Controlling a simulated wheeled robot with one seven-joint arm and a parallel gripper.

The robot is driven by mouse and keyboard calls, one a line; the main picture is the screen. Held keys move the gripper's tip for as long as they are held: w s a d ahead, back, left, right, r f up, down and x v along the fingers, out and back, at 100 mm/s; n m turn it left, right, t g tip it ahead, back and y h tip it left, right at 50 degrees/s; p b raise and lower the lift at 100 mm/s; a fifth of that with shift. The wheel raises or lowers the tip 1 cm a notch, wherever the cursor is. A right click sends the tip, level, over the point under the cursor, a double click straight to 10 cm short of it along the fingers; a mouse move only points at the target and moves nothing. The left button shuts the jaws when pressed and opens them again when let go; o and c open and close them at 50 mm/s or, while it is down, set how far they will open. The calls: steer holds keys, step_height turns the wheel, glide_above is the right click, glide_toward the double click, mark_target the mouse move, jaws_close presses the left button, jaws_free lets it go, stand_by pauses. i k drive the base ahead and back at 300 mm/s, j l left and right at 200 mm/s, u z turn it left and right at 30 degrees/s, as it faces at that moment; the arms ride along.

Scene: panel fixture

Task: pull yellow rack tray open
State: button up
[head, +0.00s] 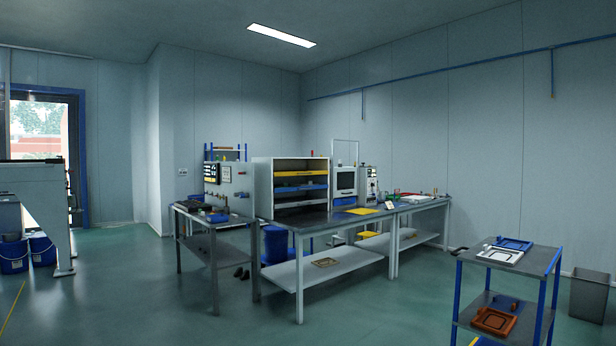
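The yellow rack tray (300,173) is a thin yellow band near the top of an open-fronted white rack (263,190). The rack stands on a long grey workbench in the middle of the head view. Below the yellow tray is a blue tray (314,187), with a further shelf lower down. The yellow tray appears to sit within the rack, but its exact position is too small to tell. My gripper is not in view.
The workbench (340,217) has a lower shelf. A side table (200,217) stands at its left, and a blue-legged cart (528,262) is at the front right. A grey bin (592,296) is by the right wall. The green floor (215,318) in front is clear.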

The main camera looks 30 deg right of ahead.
mark_target(294, 173)
steer(key=i, duration=2.1)
steer(key=i+z, duration=0.1)
steer(key=i, duration=2.05)
steer(key=i+l+z, duration=0.25)
steer(key=i, duration=0.3)
steer(key=i+z, duration=0.3)
steer(key=i, duration=0.25)
steer(key=i+j+z, duration=0.25)
steer(key=i, duration=0.3)
steer(key=i+j+z, duration=0.1)
steer(key=i+z, duration=0.2)
steer(key=i, duration=0.25)
steer(key=i+u, duration=0.15)
steer(key=i, duration=0.25)
steer(key=i+l+u, duration=0.2)
steer(key=i, duration=0.2)
